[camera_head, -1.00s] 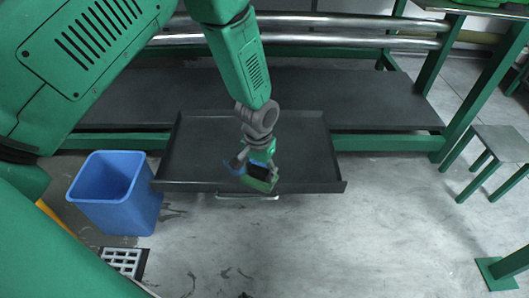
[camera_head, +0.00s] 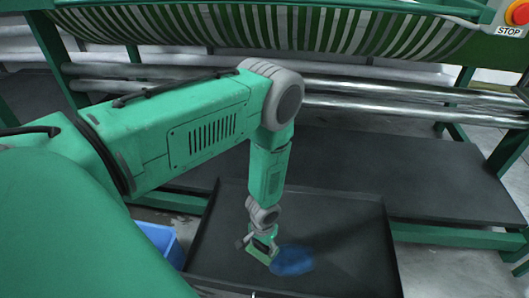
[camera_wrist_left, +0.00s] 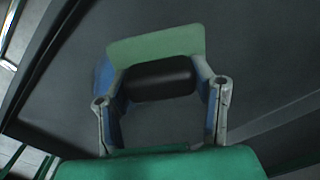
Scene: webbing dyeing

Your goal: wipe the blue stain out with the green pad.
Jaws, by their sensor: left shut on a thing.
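The blue stain (camera_head: 293,262) is a smeared oval patch on the floor of the dark tray (camera_head: 345,215), low in the head view. My left gripper (camera_head: 262,248) points down into the tray at the stain's left edge. In the left wrist view, its fingers (camera_wrist_left: 160,95) are shut on the black handle of the green pad (camera_wrist_left: 155,42). The pad's face is turned towards the tray; whether it touches cannot be told. Some blue (camera_wrist_left: 103,75) shows left of the pad in the wrist view, partly hidden by it. My right gripper is out of view.
A blue bin (camera_head: 160,238) stands left of the tray, partly behind my arm. Metal rollers (camera_head: 390,107) and a green machine frame run behind and above the tray. A red stop button (camera_head: 518,12) is at the top right. The tray's right side is clear.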

